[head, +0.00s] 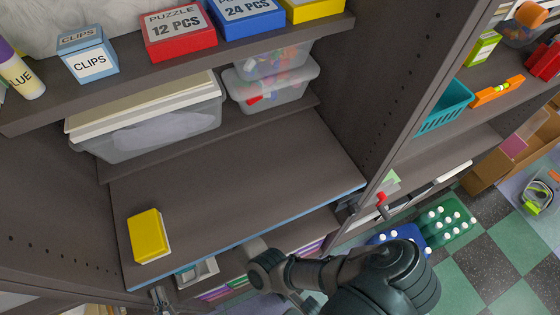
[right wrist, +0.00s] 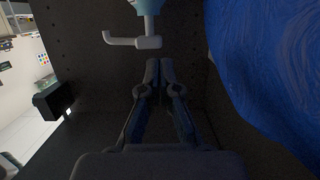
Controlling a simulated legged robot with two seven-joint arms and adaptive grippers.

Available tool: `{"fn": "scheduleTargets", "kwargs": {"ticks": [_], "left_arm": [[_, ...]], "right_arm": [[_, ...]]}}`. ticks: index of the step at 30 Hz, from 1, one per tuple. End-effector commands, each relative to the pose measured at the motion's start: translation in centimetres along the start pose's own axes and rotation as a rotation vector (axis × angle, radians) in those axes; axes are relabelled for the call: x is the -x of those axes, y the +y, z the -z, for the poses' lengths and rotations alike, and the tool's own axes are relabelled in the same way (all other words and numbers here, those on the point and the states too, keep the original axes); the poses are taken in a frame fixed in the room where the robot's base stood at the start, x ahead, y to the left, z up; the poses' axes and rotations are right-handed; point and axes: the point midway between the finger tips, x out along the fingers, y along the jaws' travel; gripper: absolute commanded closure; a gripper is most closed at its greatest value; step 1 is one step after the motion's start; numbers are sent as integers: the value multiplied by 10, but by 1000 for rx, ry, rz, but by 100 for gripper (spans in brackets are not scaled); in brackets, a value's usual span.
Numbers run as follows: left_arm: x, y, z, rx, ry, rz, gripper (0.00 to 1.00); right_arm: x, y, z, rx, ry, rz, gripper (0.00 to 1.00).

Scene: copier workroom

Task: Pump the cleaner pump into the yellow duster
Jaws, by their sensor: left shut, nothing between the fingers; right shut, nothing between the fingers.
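The yellow duster (head: 147,236), a yellow block with a pale lower layer, lies on the near left part of the grey shelf in the head view. In the right wrist view my right gripper (right wrist: 158,66) is shut and empty. Just beyond its tips is the cleaner pump (right wrist: 146,42), with a white nozzle pointing left and a light blue body cut off at the top. I cannot tell whether they touch.
The grey shelf (head: 235,190) is bare right of the duster. Clear bins (head: 155,135) stand at its back, with puzzle boxes (head: 178,34) above. A teal basket (head: 445,106) stands in the right-hand unit. A large blue surface (right wrist: 260,70) fills the right wrist view's right side.

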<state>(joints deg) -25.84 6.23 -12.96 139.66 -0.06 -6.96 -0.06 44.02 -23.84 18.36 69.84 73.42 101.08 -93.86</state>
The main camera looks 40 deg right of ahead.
Motion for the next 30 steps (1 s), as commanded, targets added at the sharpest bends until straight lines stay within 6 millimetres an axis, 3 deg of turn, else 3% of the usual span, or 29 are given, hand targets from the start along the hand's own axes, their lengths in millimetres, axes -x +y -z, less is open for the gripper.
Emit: {"fn": "scheduleTargets", "kwargs": {"ticks": [3, 9, 30], "left_arm": [[0, 0, 0, 0, 0, 0, 100], [0, 0, 0, 0, 0, 0, 100], [0, 0, 0, 0, 0, 0, 100]], "right_arm": [[22, -1, 2, -3, 5, 1, 100], [42, -1, 2, -5, 6, 0, 100], [45, 0, 2, -6, 6, -1, 100]]}}
